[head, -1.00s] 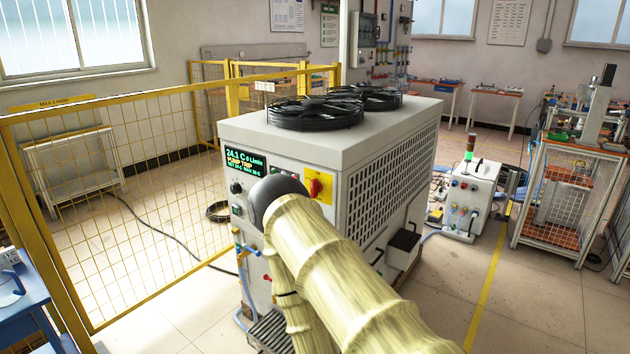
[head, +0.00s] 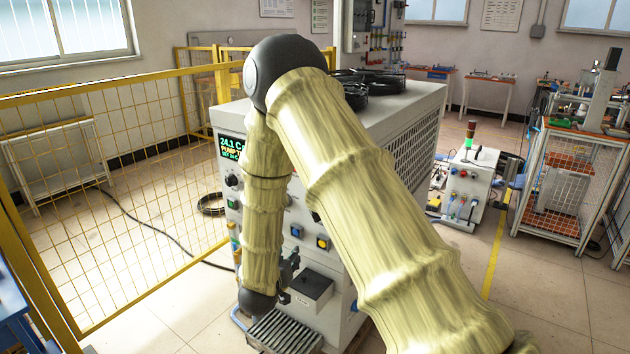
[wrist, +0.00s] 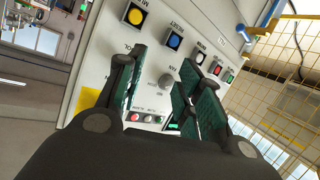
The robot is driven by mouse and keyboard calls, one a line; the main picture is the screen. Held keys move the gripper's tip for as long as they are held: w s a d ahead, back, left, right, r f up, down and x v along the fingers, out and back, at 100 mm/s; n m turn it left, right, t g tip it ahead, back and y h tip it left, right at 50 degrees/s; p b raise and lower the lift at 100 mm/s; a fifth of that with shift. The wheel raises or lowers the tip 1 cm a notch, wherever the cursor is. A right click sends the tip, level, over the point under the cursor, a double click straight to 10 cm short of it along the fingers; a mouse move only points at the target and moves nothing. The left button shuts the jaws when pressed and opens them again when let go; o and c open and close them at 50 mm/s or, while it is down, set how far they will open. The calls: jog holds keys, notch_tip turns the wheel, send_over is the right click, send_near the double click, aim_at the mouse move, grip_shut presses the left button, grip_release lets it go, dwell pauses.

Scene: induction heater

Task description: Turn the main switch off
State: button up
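The main switch, a red knob on a yellow plate, is hidden behind my arm in the head view. In the wrist view a yellow patch (wrist: 90,102) at the left looks like its plate, partly covered by a finger. The red knob cannot be made out there. My gripper (wrist: 162,72) is open and empty, its green-padded fingers apart in front of the tilted control panel (wrist: 113,55). In the head view the gripper (head: 288,268) is mostly hidden behind my forearm, low before the cabinet (head: 395,122).
The wrist view shows a yellow button (wrist: 135,15), a blue button (wrist: 174,40), a white button (wrist: 199,57) and a grey knob (wrist: 166,82). A yellow mesh fence (head: 110,150) stands left of the cabinet. A black box (head: 310,288) juts from the cabinet's lower front.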

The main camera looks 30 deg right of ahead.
jog(key=w+d+r+m+g+h+b, duration=0.1)
jog(key=w+d+r+m+g+h, duration=0.15)
jog(key=r, duration=0.75)
jog(key=w+d+r+m+g+h, duration=0.15)
jog(key=r+m+h, duration=0.25)
jog(key=r, duration=0.6)
jog(key=p+x, duration=0.1)
jog(key=x, duration=1)
jog(key=shift+d+f, duration=0.2)
jog(key=shift+f, duration=0.1)
jog(key=shift+s, duration=0.15)
grip_shut()
